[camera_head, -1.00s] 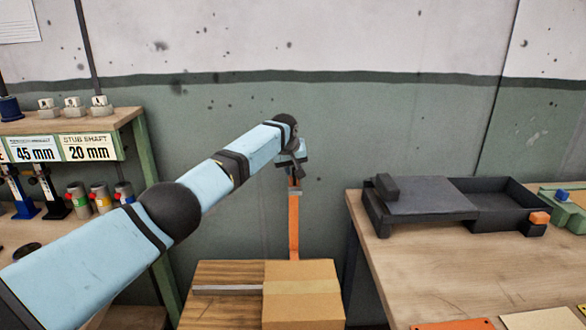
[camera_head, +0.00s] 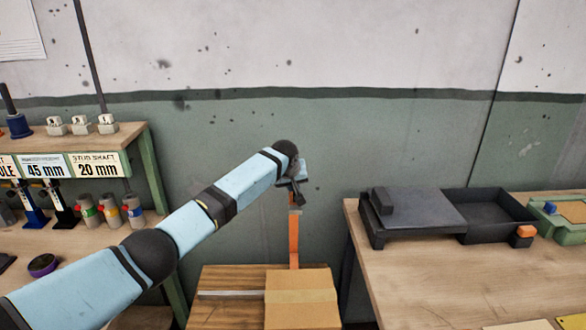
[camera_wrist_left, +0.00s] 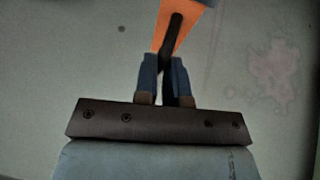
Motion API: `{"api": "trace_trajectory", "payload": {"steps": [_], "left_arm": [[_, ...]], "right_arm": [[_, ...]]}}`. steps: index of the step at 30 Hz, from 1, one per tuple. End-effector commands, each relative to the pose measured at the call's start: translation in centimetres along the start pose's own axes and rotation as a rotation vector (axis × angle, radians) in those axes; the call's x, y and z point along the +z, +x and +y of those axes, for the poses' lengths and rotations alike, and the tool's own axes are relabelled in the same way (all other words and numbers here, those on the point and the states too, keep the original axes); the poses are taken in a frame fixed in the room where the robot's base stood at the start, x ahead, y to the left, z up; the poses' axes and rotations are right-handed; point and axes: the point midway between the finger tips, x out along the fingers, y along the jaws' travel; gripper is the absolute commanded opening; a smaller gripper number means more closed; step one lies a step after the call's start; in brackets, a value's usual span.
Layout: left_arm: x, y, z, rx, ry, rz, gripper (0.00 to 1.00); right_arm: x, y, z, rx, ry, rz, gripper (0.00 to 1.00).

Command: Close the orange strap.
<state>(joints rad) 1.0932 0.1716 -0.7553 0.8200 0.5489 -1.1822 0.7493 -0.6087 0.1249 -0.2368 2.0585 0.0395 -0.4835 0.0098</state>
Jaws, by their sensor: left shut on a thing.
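The orange strap (camera_head: 293,238) rises upright from behind a cardboard box (camera_head: 302,298) on a small wooden table. Its upper end is at my left gripper (camera_head: 297,196), which is shut on it above the box. In the left wrist view the gripper's blue fingers (camera_wrist_left: 165,82) are close together, with the orange strap (camera_wrist_left: 168,32) and a dark bar beyond them. A pale grey strap (camera_head: 232,293) lies across the wooden top to the left of the box. The lower end of the orange strap is hidden behind the box. My right gripper is not in view.
A workbench (camera_head: 440,275) at the right holds a dark tray unit (camera_head: 497,212) and a green fixture (camera_head: 563,222). A shelf (camera_head: 70,140) with labels stands at the left, with several small cans below it. The wall behind the box is bare.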

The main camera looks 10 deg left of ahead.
Motion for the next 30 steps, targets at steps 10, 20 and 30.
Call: {"api": "trace_trajectory", "payload": {"steps": [10, 20, 30], "left_arm": [[3.1, -3.1, 0.2, 0.012, 0.02, 0.106, 0.0], [7.5, -5.5, 0.2, 0.026, 0.043, 0.241, 0.0], [13.1, -7.5, 0.0, 0.042, 0.068, 0.401, 0.0]], "right_arm": [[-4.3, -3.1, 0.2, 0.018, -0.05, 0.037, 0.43], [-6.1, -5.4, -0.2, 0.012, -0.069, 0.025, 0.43], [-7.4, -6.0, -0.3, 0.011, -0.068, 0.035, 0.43]]}}
